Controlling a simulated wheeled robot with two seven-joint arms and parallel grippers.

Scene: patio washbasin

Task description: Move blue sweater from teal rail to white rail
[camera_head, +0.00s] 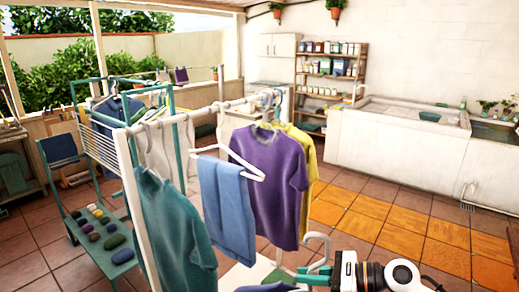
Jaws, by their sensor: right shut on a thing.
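My right gripper (320,274) is at the bottom centre, shut on a hanger whose white hook (317,240) rises above it. A blue garment (268,287), likely the blue sweater, shows at the bottom edge beside the gripper; most of it is cut off. The white rail (190,113) crosses the middle, left of and beyond the gripper, on a white post (135,205). The teal rail (172,125) stands behind it at left, with a dark blue garment (108,112) and pale ones, partly hidden. My left gripper is out of view.
A teal sweater (175,230), blue trousers (228,205), a purple T-shirt (270,180) and a yellow shirt (308,165) hang along the white rail. A teal cart (118,255) stands at left. Tiled floor (400,215) is open to the right, before the white basin (395,150).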

